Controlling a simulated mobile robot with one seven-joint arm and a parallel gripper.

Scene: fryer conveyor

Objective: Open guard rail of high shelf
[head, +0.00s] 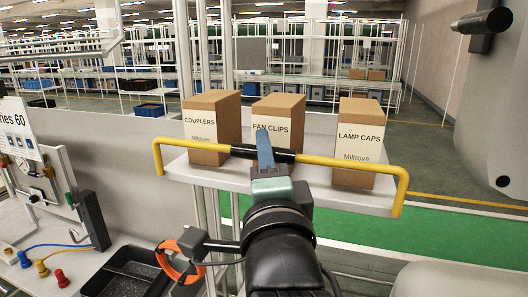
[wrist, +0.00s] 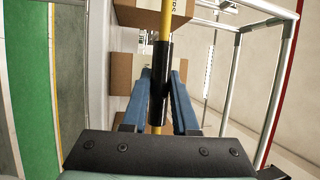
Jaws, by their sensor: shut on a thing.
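The guard rail (head: 325,161) is a yellow bar with bent ends and a black grip sleeve at its middle. It runs across the front of the high shelf (head: 236,177), a pale board. My gripper (head: 264,150) reaches up from below and its blue fingers are at the black sleeve. In the wrist view the fingers (wrist: 160,95) lie on both sides of the black sleeve (wrist: 160,85), shut on it. Three brown boxes stand on the shelf behind the rail: COUPLERS (head: 211,127), FAN CLIPS (head: 278,115) and LAMP CAPS (head: 357,143).
Below left is a bench with a black tray (head: 130,272), coloured plugs (head: 42,268) and a board with fittings (head: 45,180). A grey upright panel (head: 110,140) stands behind it. A large pale machine body (head: 475,110) is at the right. Green floor shows beyond the shelf.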

